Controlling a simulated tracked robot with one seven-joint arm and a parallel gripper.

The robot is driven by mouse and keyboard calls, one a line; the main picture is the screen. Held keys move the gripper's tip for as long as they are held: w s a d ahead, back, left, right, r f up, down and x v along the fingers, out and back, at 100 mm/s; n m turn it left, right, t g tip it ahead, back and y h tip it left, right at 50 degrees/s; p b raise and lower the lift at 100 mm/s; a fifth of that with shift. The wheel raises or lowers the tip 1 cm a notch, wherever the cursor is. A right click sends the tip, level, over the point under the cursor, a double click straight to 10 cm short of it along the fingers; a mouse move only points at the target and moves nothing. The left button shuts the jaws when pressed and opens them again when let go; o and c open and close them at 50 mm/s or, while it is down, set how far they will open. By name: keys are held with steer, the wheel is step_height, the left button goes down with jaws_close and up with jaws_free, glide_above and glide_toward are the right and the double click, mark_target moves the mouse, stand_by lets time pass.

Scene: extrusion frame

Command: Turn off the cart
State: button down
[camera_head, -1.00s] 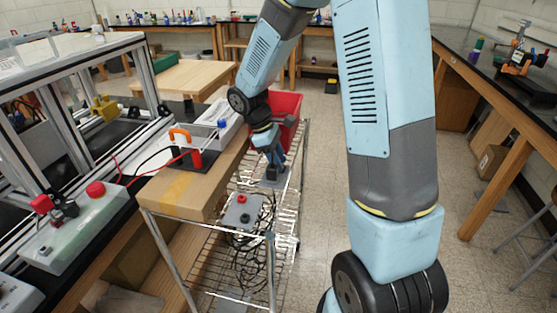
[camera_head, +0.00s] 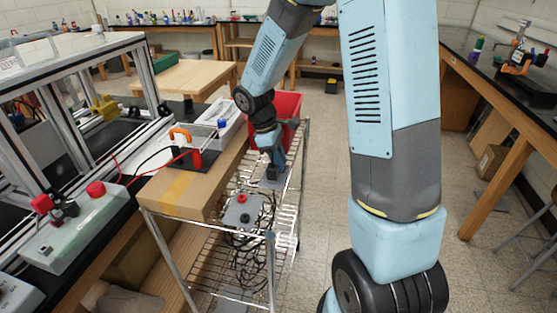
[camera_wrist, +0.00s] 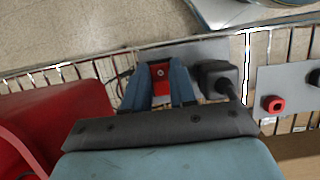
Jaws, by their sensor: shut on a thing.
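My gripper (camera_wrist: 160,92) is shut on a red switch (camera_wrist: 160,72), with one blue finger on each side of it. The switch sits on a grey plate (camera_wrist: 205,52) on the wire cart (camera_head: 272,243). A black plug (camera_wrist: 217,78) with a cable is on the same plate, just right of the fingers. In the head view my gripper (camera_head: 273,172) points down at the cart's top; the switch is hidden there. A second grey plate (camera_head: 241,217) with a red and a black socket lies nearer; it also shows at the right of the wrist view (camera_wrist: 292,87).
A red bin (camera_head: 287,108) stands close behind my gripper. Black cables (camera_head: 250,252) hang in the cart. The extrusion frame (camera_head: 148,75) is at left. Open floor (camera_head: 325,165) lies right of the cart.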

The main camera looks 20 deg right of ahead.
steer(key=shift+s+d+f+t+y, duration=0.15)
steer(key=shift+t+y, duration=0.15)
steer(key=shift+y, duration=0.25)
steer(key=shift+s+d+r+t+y, duration=0.15)
steer(key=shift+t+y, duration=0.15)
steer(key=shift+y, duration=0.25)
steer(key=shift+w+f, duration=0.1)
steer(key=c, duration=1.2)
jaws_free()
step_height(320, 180, up, 14)
steer(key=a, duration=0.1)
steer(key=shift+w+f, duration=0.2)
steer(key=shift+w, duration=0.15)
steer(key=shift+r, duration=0.1)
